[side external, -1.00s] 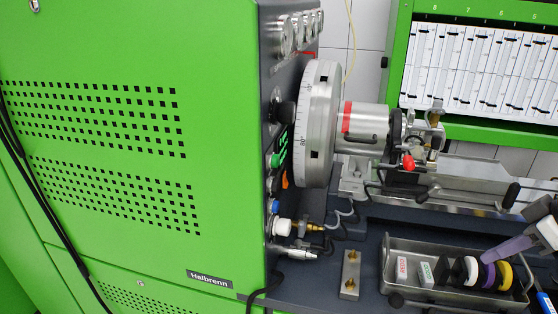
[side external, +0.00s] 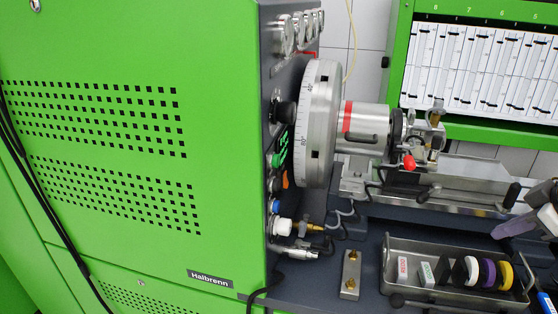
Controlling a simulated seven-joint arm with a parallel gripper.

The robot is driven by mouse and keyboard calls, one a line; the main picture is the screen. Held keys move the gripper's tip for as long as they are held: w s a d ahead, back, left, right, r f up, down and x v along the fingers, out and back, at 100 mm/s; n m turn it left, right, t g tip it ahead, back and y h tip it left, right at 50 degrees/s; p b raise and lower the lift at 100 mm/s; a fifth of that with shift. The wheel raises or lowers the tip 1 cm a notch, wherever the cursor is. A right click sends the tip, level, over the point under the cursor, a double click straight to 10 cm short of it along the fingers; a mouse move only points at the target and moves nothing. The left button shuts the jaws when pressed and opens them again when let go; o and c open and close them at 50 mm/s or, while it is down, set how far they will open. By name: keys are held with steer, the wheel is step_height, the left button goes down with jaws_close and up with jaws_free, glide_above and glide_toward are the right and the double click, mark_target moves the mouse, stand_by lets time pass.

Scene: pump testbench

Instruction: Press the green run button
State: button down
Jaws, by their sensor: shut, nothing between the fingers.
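The green run button (side external: 276,160) is a small round button on the dark, edge-on control face of the green cabinet, left of the big graduated wheel. It is seen at a steep angle. My gripper (side external: 499,232) is at the right edge of the side external view, with only its lavender fingers and part of its white and blue body in frame. It is shut and empty, above the right end of the parts tray and far to the right of the button.
The graduated wheel (side external: 318,122) and motor shaft stand right of the control face. Below the button are a blue button (side external: 275,206) and white connector (side external: 282,227). A metal tray (side external: 388,262) holds blocks and several discs. A brass-fitted block (side external: 350,275) stands left of it.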

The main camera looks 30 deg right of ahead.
mark_target(276, 161)
steer(key=w+d+r+n+t+h, duration=0.1)
steer(key=w+r+n+t+h, duration=0.15)
steer(key=w+r+n, duration=0.35)
steer(key=w+d+r+n+t+h, duration=0.1)
steer(key=w+r+n+t+h, duration=0.15)
steer(key=w+n, duration=0.35)
steer(key=w+a+n+t+y, duration=0.1)
steer(key=w+a+n+y, duration=0.1)
steer(key=a+n, duration=0.2)
steer(key=w+a+f+n+t+y, duration=0.1)
steer(key=w+a+n+y, duration=0.2)
steer(key=a, duration=0.6)
steer(key=w+a+f+n+t+y, duration=0.1)
steer(key=w+a+n+t+y, duration=0.1)
steer(key=a, duration=0.5)
steer(key=w+n, duration=0.1)
steer(key=n, duration=0.1)
steer(key=shift+a+f+n+y, duration=0.25)
steer(key=shift+a+n+y, duration=0.05)
steer(key=w+a, duration=0.6)
steer(key=shift+w, duration=0.15)
steer(key=shift+w+a, duration=0.1)
steer(key=shift+a, duration=0.15)
steer(key=shift+w+a, duration=0.15)
stand_by(0.3)
